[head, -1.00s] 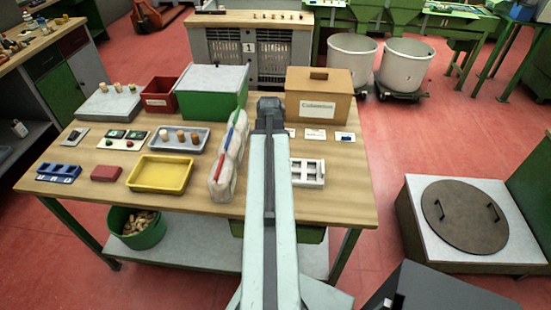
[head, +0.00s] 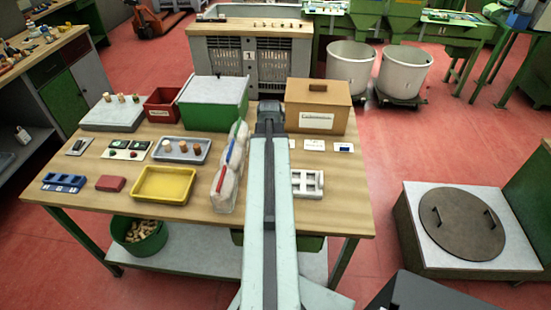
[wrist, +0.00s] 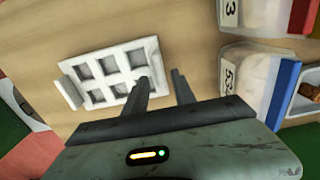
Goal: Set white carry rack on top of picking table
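The white carry rack (head: 312,183) lies on the picking table (head: 340,207), just right of my arm in the head view, which covers part of it. In the wrist view the rack (wrist: 122,71) shows from above, with two rows of square openings and a bar along its left side. In the head view the fingers are hidden behind my arm.
The table's right front is bare.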

